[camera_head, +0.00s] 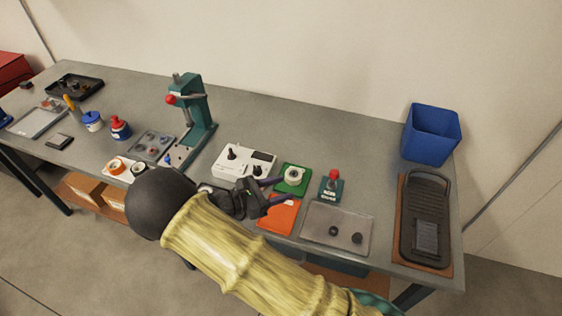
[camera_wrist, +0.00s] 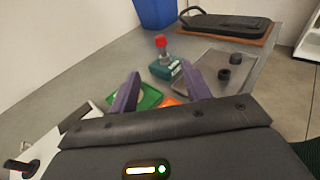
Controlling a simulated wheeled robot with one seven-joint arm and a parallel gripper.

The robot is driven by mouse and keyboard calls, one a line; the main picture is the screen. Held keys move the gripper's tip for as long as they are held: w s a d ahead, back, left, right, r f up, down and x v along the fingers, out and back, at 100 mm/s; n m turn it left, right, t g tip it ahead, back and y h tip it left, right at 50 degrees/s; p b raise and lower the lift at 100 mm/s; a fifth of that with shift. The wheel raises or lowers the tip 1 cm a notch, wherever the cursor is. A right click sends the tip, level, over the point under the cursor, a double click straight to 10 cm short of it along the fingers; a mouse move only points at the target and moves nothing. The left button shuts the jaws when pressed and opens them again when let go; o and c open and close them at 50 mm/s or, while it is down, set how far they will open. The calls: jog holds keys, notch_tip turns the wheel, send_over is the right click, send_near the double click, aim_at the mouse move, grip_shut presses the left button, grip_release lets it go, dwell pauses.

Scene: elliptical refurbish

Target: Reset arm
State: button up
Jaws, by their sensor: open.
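My gripper (camera_head: 279,190) is open over the front middle of the workbench, and I see nothing held in it. Its two purple fingers (camera_wrist: 160,92) stand apart in the wrist view. A green square plate (camera_head: 292,179) with a round white part on it lies by the fingers. An orange plate (camera_head: 280,215) lies just in front, partly hidden by my arm. In the wrist view, the green plate (camera_wrist: 149,97) shows beside the left finger. Whether the fingers touch anything below is unclear.
A green block with a red knob (camera_head: 331,186) and a grey tray (camera_head: 314,232) with two dark knobs stand to the right. A black device (camera_head: 425,215) and a blue bin (camera_head: 431,133) are farther right. A green press (camera_head: 194,119) and white box (camera_head: 243,161) stand left.

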jog(key=s+d+m+g+y, duration=0.6)
jog(key=d+m+g, duration=0.2)
jog(key=d+m, duration=0.25)
jog(key=s+d+r+m+t+y, duration=0.3)
jog(key=s+d+r+m+y, duration=0.3)
jog(key=m, duration=0.7)
notch_tip(320, 180, up, 3)
jog(key=y, duration=0.2)
jog(key=shift+s+d+r+y, duration=0.15)
jog(key=shift+d+y, duration=0.05)
jog(key=shift+y, duration=0.1)
